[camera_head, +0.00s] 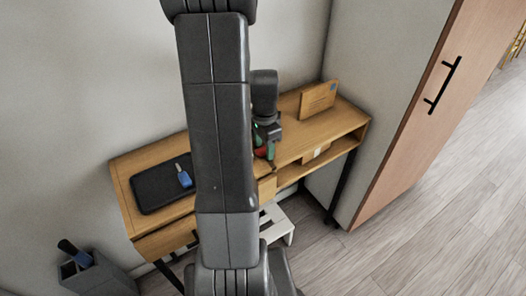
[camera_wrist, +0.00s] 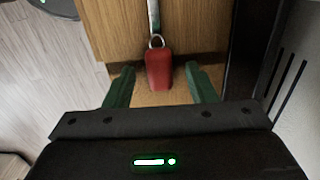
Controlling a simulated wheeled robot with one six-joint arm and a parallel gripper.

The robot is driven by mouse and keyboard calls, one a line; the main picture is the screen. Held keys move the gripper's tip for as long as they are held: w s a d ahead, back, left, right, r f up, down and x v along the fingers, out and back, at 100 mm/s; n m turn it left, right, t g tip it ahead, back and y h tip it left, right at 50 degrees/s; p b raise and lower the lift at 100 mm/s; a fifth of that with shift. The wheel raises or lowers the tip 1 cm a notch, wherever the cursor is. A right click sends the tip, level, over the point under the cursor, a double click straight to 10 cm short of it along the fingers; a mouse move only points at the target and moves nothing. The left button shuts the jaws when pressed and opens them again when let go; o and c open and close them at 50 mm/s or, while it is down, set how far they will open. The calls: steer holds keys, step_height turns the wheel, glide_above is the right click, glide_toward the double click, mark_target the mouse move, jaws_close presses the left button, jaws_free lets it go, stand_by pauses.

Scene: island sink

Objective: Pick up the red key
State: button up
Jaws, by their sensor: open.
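The red key (camera_wrist: 158,70) shows at the top middle of the wrist view, with a red grip, a metal ring and a metal shaft pointing away. My gripper (camera_wrist: 160,72) is open, with one green finger on each side of the red grip and a visible gap on both sides. In the head view my gripper (camera_head: 264,143) is low over the wooden desk, partly behind my arm. A bit of the red key (camera_head: 261,153) shows beside it there. Whether the fingers are level with the key is hard to tell.
On the wooden desk (camera_head: 290,148), a dark tray (camera_head: 150,190) holds a blue key (camera_head: 184,176) at the left. A brown envelope (camera_head: 317,101) stands at the back right. A tall cabinet (camera_head: 420,100) borders the right. A grey bin (camera_head: 95,278) and white stool (camera_head: 278,222) are below.

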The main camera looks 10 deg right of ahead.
steer(key=shift+c, duration=0.4)
steer(key=c, duration=1)
steer(key=shift+r, duration=0.15)
